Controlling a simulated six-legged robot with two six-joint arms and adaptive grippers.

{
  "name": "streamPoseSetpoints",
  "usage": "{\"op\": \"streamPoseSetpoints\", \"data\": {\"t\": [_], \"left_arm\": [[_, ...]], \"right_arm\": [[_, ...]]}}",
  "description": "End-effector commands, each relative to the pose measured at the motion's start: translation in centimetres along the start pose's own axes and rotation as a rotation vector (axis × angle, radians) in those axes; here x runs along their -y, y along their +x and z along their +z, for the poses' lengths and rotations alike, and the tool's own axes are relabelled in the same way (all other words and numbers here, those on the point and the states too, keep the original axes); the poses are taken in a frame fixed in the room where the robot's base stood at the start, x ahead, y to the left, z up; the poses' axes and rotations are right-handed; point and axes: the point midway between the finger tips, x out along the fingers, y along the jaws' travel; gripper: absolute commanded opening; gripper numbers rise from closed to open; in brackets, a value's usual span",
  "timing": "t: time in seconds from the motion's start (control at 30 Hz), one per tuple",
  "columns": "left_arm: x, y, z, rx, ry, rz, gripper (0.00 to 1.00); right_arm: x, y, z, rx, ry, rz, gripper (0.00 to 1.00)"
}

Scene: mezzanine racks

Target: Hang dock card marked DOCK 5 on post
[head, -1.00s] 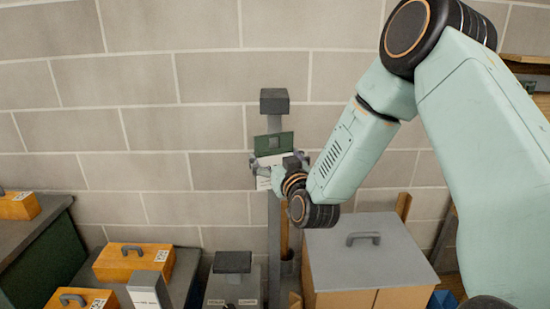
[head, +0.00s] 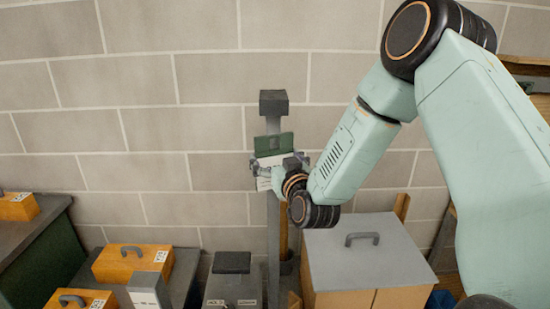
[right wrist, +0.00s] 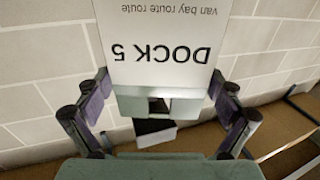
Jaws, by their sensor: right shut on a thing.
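The dock card marked DOCK 5 (right wrist: 160,50) is white and shows upside down in the right wrist view. Its grey-green end (right wrist: 172,105) has a square opening. In the head view its green end (head: 273,144) is up, just below the dark cap (head: 274,102) of the grey post (head: 272,230). My right gripper (head: 274,168) is shut on the card, its fingers on both sides in the wrist view (right wrist: 160,103). The card is in front of the post; I cannot tell whether they touch. My left gripper is out of view.
A grey-lidded box (head: 345,252) stands right of the post. Orange cases (head: 133,262) sit on dark stands further left. A block wall (head: 190,75) is close behind.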

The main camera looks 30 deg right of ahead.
Motion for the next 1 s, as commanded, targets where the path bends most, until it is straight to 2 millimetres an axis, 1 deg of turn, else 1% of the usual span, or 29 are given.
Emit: {"op": "streamPoseSetpoints", "data": {"t": [0.7, 1.0], "left_arm": [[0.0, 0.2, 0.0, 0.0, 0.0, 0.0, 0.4], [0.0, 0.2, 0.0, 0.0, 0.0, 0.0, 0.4]], "right_arm": [[-0.5, 1.7, 0.1, 0.0, 0.001, 0.0, 0.62], [-0.6, 1.9, 0.0, 0.0, 0.0, 0.0, 0.62]]}}
